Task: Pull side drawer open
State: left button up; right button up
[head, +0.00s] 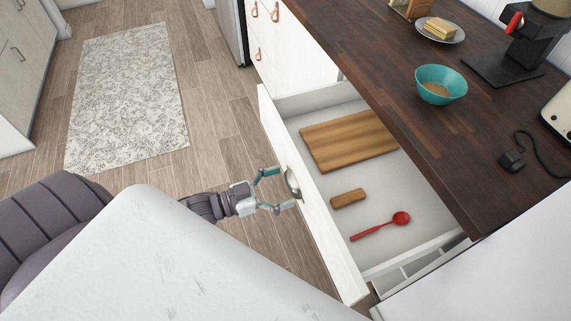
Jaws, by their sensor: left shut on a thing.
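The side drawer (315,225) is white and stands pulled out from under the dark wooden counter. Inside it lie a wooden cutting board (350,139), a small brown block (348,198) and a red spoon (381,226). A metal handle (293,184) sits on the drawer front. My left gripper (283,188) is at the drawer front with its fingers on either side of the handle, shut on it. The exact finger contact is small and hard to see. My right gripper is not in view.
The dark counter (405,105) overhangs the drawer's back and holds a teal bowl (441,85), a plate (440,31) with food and a black coffee machine (515,55). White drawers with copper handles stand beyond. The wooden floor with a patterned rug (127,95) is clear at left.

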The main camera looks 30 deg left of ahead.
pick_arm(q)
jog(key=o, duration=1.3)
jog(key=v, duration=1.2)
jog(key=shift+a, duration=0.1)
jog(key=s+a+f+n+g+y, duration=0.1)
jog(key=a+f+y, duration=0.15)
jog(key=f, duration=0.55)
jog(key=s+a+f+n+g+y, duration=0.15)
jog(key=f+y, duration=0.25)
jog(key=f, duration=0.4)
jog(key=s+a+f+n+g+y, duration=0.1)
jog(key=a+f+y, duration=0.2)
jog(key=f, duration=0.6)
jog(key=s+d+f+n+g+y, duration=0.1)
jog(key=s+d+f+g, duration=0.25)
jog(key=s+f, duration=0.5)
jog(key=s+d+f+g, duration=0.2)
jog(key=s+d+f, duration=0.1)
jog(key=s+d+f+g, duration=0.2)
jog(key=s+d+f, duration=0.1)
jog(key=s+d, duration=0.1)
jog(key=s+d+f+g, duration=0.2)
jog(key=s+d+f, duration=0.1)
jog(key=s, duration=0.1)
jog(key=shift+s+d+f+n+y, duration=0.15)
jog(key=shift+s+d+n+y, duration=0.1)
jog(key=shift+d+n, duration=0.1)
